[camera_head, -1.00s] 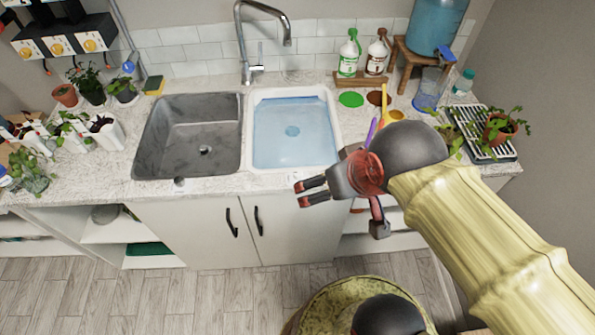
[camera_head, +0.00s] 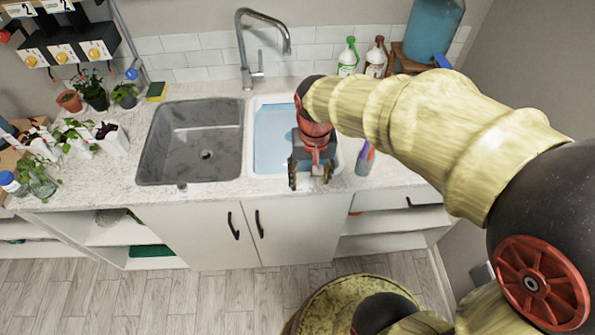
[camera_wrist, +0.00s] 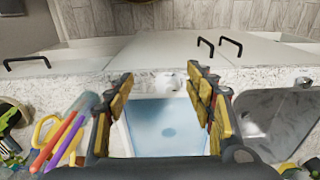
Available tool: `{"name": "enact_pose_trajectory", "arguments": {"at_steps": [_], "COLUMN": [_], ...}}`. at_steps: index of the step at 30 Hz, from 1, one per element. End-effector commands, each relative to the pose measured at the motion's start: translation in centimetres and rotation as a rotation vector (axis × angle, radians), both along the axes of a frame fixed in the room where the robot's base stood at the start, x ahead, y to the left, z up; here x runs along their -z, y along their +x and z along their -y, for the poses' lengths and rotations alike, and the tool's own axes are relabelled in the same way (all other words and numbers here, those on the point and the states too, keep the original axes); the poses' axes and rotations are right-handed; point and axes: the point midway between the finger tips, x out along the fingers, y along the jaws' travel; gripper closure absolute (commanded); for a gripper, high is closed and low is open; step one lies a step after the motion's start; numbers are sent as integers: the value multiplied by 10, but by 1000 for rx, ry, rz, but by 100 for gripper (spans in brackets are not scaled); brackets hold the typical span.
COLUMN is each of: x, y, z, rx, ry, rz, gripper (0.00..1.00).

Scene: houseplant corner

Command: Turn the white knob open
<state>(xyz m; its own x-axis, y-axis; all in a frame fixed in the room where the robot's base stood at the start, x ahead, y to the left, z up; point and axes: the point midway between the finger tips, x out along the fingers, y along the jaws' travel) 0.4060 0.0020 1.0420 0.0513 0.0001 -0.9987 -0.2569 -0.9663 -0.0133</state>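A small white knob (camera_wrist: 168,82) sits at the front edge of the counter, in front of the water-filled right basin (camera_wrist: 165,128). In the wrist view it lies between my fingers and beyond their tips; I cannot tell how far it is turned. In the head view my gripper (camera_head: 310,180) covers that area, so I cannot make the knob out clearly. My gripper is open, with its fingers apart and nothing between them, pointing down in front of the right basin (camera_head: 262,100). It also shows in the wrist view (camera_wrist: 163,86).
An empty grey sink (camera_head: 203,135) lies to the left, with a grey knob (camera_head: 182,186) at its front. A tall tap (camera_head: 243,50) stands behind. Colourful pens (camera_wrist: 62,135) in a cup stand close beside my gripper. Plants (camera_head: 94,92) fill the counter's left side.

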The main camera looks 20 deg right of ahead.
Motion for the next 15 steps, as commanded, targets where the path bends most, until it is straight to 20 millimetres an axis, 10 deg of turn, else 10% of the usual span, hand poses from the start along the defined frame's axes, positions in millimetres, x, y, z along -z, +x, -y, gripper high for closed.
{"name": "enact_pose_trajectory", "arguments": {"at_steps": [6, 15], "x": [52, 43], "y": [60, 93], "z": [-1, -1], "rx": [364, 731], "ry": [1, 18], "rz": [-91, -51], "gripper": [59, 59]}}
